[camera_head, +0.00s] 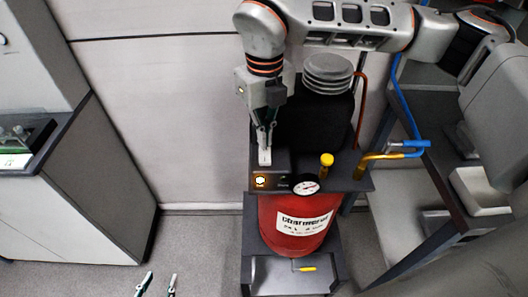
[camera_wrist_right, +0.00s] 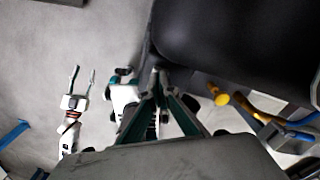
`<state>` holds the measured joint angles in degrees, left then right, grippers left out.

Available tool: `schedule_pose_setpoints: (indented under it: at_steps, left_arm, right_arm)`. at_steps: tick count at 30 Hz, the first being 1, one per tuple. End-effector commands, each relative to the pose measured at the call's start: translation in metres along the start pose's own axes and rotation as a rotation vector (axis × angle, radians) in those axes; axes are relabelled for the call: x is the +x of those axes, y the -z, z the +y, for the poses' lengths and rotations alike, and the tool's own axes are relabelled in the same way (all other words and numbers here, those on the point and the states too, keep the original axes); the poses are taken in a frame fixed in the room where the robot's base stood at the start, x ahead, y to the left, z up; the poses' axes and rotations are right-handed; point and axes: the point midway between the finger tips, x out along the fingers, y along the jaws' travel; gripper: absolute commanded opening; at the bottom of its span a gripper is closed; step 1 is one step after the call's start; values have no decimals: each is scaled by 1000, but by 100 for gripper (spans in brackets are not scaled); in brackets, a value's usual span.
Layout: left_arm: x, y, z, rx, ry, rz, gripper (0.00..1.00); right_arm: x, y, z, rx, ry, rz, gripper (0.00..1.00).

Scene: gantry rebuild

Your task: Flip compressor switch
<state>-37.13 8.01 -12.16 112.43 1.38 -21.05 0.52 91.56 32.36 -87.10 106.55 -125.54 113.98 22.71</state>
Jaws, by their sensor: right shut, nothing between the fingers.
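The compressor has a red tank (camera_head: 296,226) with a white label and a dark top panel. An orange-ringed switch (camera_head: 260,181) sits on the front left of that panel. My right gripper (camera_head: 265,158) reaches down from above, shut and empty, its tips just behind and above the switch. I cannot tell whether they touch the panel. In the right wrist view its fingers (camera_wrist_right: 158,72) meet beside the black motor housing (camera_wrist_right: 235,40); the switch does not show there. My left gripper (camera_head: 156,284) is low at the bottom edge, open and empty, and also shows in the wrist view (camera_wrist_right: 82,76).
A yellow knob (camera_head: 327,160), a gauge (camera_head: 306,187) and a yellow valve handle with a blue hose (camera_head: 405,145) are right of the switch. A grey cabinet (camera_head: 75,190) stands left. A shelf with a white bin (camera_head: 480,190) stands right. Floor between cabinet and compressor is clear.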

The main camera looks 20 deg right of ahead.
Motion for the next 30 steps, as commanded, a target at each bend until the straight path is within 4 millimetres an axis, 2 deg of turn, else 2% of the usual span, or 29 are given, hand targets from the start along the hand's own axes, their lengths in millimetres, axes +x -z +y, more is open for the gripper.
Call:
schedule_pose_setpoints:
  at_steps: [30]
  left_arm:
    - [5, -10, 2, -1, -1, -5, 40]
  right_arm:
    - [15, 0, 0, 0, 0, 0, 0]
